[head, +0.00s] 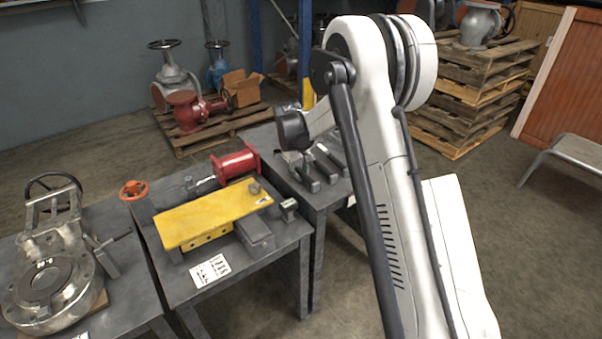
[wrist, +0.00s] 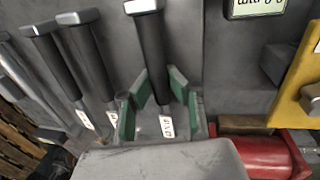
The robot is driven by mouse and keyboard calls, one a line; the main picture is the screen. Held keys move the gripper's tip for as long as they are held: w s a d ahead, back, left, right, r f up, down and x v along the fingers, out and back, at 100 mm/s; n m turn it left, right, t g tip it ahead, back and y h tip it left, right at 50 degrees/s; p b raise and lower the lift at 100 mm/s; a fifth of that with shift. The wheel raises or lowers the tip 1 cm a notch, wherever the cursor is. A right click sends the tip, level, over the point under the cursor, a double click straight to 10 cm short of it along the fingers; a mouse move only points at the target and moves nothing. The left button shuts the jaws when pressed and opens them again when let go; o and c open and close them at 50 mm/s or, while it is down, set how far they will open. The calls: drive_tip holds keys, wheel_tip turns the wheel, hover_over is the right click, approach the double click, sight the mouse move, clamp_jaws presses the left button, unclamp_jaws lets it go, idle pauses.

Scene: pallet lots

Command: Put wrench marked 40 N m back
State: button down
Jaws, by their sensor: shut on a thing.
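In the wrist view my gripper (wrist: 160,92) has its green-padded fingers on either side of a dark-handled wrench (wrist: 151,45) with a pale end cap. It is shut on this wrench. A white tag (wrist: 166,126) sits on the wrench, but its marking is too small to read surely. Two similar tagged wrenches (wrist: 86,60) (wrist: 50,60) lie to its left. In the head view my gripper (head: 295,163) is low over the right-hand grey bench (head: 265,140), and dark wrench handles (head: 328,160) show beside it. My arm hides part of that bench.
A red flanged part (head: 235,166) and a yellow plate (head: 205,216) are on the middle bench, left of my gripper. A white-labelled block (wrist: 256,8) shows at the top of the wrist view. Stacked pallets (head: 462,100) stand behind my arm.

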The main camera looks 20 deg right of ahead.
drive_tip(key=c, duration=1.7)
unclamp_jaws()
drive_tip(key=shift+o, duration=0.2)
wheel_tip(320, 180, up, 12)
drive_tip(key=s+a, duration=0.1)
drive_tip(key=a, duration=0.1)
drive_tip(key=s+r+t+p, duration=0.1)
drive_tip(key=s+r+t, duration=0.1)
drive_tip(key=s+r, duration=0.75)
drive_tip(key=s+a+r+m+t+y+p, duration=0.1)
drive_tip(key=s+r, duration=0.3)
drive_tip(key=s, duration=0.6)
drive_tip(key=s+a+r+m+t+p, duration=0.15)
drive_tip(key=s+r, duration=0.25)
drive_tip(key=s, duration=0.7)
drive_tip(key=s+f+m+t+y+p, duration=0.1)
drive_tip(key=s+f+t, duration=0.1)
drive_tip(key=s, duration=0.8)
drive_tip(key=shift+s+a+f, duration=0.15)
drive_tip(key=shift+s+f, duration=0.05)
drive_tip(key=shift+f, duration=0.4)
